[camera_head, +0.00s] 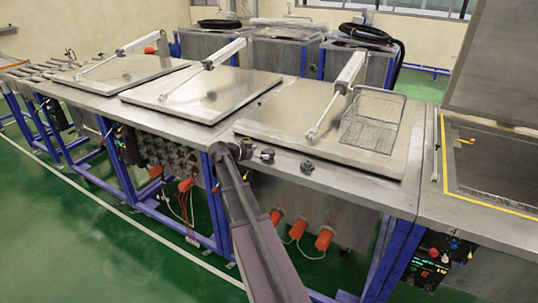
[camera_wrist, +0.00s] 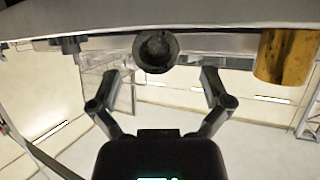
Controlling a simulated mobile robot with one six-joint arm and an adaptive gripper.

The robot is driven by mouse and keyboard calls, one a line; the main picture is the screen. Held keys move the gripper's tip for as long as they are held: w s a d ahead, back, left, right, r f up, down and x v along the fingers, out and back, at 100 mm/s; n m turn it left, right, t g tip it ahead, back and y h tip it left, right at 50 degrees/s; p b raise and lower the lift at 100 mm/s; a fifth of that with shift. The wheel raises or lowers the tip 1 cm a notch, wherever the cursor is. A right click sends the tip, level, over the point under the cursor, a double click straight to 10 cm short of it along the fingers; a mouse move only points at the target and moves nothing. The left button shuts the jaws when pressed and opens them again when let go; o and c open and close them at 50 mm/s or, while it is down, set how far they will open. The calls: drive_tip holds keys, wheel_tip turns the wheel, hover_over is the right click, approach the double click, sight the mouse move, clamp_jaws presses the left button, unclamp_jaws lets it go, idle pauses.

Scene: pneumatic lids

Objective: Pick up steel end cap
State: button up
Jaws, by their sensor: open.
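In the wrist view, which looks upside down, a dark grey round cap with a hollow end (camera_wrist: 155,50) sits on the bench surface, roughly centred between my fingers. It looks like the steel end cap. My gripper (camera_wrist: 160,76) is open, with one finger on each side and nothing held. The fingertips appear short of the cap, with a visible gap on both sides. In the head view my gripper (camera_head: 240,152) is at the bench's front edge, beside a small dark part (camera_head: 267,155) that appears to be this cap.
Another small dark part (camera_head: 307,166) stands to the right on the bench edge. A yellow-brown cylinder (camera_wrist: 285,55) stands close on the cap's other side. A metal lid (camera_head: 290,118) with a wire basket (camera_head: 372,120) lies behind. Orange connectors (camera_head: 323,238) hang below the bench.

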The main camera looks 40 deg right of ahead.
sight(269, 153)
drive_tip(key=b+x, duration=0.1)
drive_tip(key=x, duration=0.2)
drive_tip(key=shift+s+f, duration=0.15)
drive_tip(key=shift+f, duration=0.05)
drive_tip(key=shift+d+f+b, duration=0.2)
drive_tip(key=shift+d+b, duration=0.2)
drive_tip(key=shift+d, duration=0.3)
clamp_jaws()
